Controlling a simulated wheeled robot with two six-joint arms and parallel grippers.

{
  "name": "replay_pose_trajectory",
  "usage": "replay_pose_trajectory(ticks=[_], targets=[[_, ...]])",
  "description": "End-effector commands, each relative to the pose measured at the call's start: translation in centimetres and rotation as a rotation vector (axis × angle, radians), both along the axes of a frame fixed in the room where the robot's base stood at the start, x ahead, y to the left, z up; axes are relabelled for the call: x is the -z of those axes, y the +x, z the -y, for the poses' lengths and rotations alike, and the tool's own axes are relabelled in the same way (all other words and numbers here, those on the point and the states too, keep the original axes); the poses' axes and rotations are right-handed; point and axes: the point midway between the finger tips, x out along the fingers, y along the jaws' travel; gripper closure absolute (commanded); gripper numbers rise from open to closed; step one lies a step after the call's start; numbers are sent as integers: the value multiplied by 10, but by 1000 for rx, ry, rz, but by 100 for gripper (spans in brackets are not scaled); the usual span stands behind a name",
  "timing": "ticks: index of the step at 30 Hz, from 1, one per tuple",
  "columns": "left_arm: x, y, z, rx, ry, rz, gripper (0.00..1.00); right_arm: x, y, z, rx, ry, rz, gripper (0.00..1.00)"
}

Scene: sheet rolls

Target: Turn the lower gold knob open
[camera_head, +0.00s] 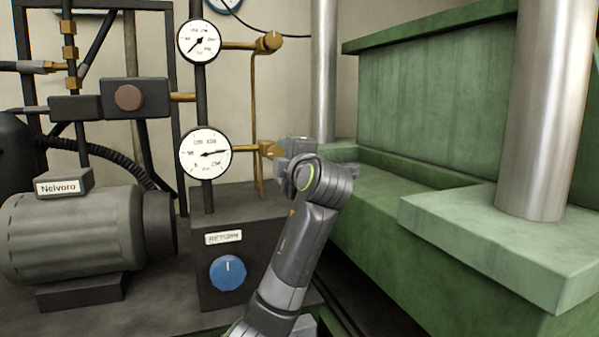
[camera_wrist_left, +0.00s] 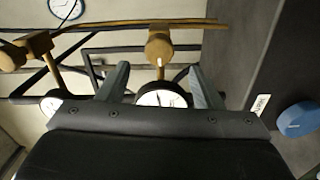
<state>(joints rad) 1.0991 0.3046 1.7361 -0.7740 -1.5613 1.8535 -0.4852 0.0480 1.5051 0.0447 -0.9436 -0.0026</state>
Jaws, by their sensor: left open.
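The lower gold knob (camera_head: 267,149) sits at the end of a brass pipe, right of the lower gauge. In the head view my left gripper (camera_head: 284,156) is at its right side and partly covers it. In the left wrist view the knob (camera_wrist_left: 159,46) shows between and just beyond the two spread fingers of my left gripper (camera_wrist_left: 159,70), with a small pale mark on it. The gripper is open, with nothing held. I cannot tell whether a finger touches the knob. My right gripper is not in view.
The upper gold knob (camera_head: 268,42) is above, beside the upper gauge (camera_head: 198,41). The lower gauge (camera_head: 205,154) is left of the gripper. A blue knob (camera_head: 228,272) is on the dark box (camera_head: 262,215) below. A green press (camera_head: 440,130) stands close on the right.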

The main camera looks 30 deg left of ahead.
Motion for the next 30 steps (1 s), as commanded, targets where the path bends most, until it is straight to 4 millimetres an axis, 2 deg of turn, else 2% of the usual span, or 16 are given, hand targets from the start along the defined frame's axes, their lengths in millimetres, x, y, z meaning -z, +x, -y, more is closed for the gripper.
replay_pose_trajectory(ticks=[1,6,12,18,30], targets=[[1,-8,12,6,-3,4,40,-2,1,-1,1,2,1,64],[1,-33,40,5,-2,3,40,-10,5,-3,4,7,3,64],[1,-51,61,2,-2,0,40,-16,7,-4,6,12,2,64],[0,-58,68,-1,0,-1,40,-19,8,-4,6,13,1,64],[0,-58,68,-1,1,-1,40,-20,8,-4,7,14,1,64]])
